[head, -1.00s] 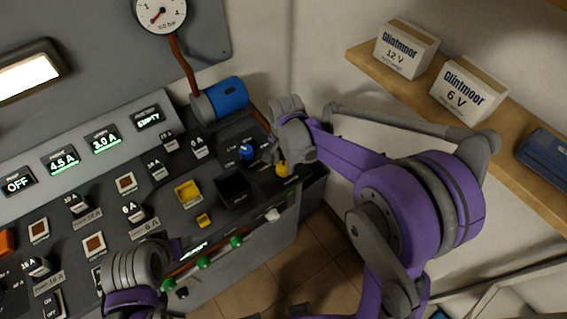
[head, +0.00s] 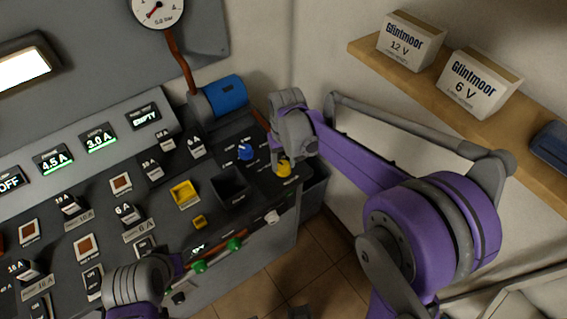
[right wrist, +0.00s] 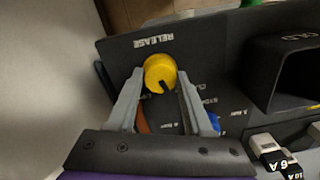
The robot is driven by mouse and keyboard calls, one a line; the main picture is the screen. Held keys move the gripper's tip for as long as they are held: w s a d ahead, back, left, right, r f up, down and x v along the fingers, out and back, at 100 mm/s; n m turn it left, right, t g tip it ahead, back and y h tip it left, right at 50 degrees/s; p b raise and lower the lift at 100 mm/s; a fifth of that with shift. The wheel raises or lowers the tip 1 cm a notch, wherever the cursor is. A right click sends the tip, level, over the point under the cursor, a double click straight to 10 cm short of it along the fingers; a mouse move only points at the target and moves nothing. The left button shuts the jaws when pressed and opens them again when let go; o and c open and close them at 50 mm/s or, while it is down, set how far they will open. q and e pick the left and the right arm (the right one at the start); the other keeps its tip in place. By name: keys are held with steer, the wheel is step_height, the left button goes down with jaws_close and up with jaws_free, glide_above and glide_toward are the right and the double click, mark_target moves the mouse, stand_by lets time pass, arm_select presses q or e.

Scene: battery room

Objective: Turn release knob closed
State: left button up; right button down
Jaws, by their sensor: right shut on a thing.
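The release knob (head: 284,169) is a round yellow knob on the right end of the dark console. In the right wrist view the knob (right wrist: 160,72) sits under the printed word RELEASE, with a dark mark pointing to the lower right. My right gripper (right wrist: 162,88) has one finger on each side of the knob and is shut on it. In the head view the right gripper (head: 283,150) comes down over the knob and partly hides it. My left gripper (head: 140,280) is low at the left over the console's front; its fingertips cannot be made out.
A blue knob (head: 245,152) and an open black bin (head: 231,186) lie left of the release knob. Several switches and displays fill the console. A shelf (head: 400,80) with two boxes is on the right wall.

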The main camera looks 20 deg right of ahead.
mark_target(284, 164)
steer(key=n+b, duration=0.1)
steer(key=n, duration=0.4)
steer(key=shift+n, duration=0.3)
stand_by(0.4)
steer(key=shift+c, duration=1.5)
jaws_free()
step_height(284, 164, up, 11)
steer(key=shift+d+p, duration=0.15)
steer(key=shift+p, duration=0.2)
steer(key=shift+w+f, duration=0.1)
steer(key=s+d+f+m+t, duration=0.2)
steer(key=s+f+m, duration=0.1)
steer(key=s, duration=0.7)
steer(key=s+d+f+m+t, duration=0.2)
steer(key=s+f, duration=0.3)
steer(key=s, duration=0.5)
steer(key=shift+s+d+m+t, duration=0.15)
steer(key=shift+s+m+t, duration=0.1)
steer(key=shift+m+t, duration=0.4)
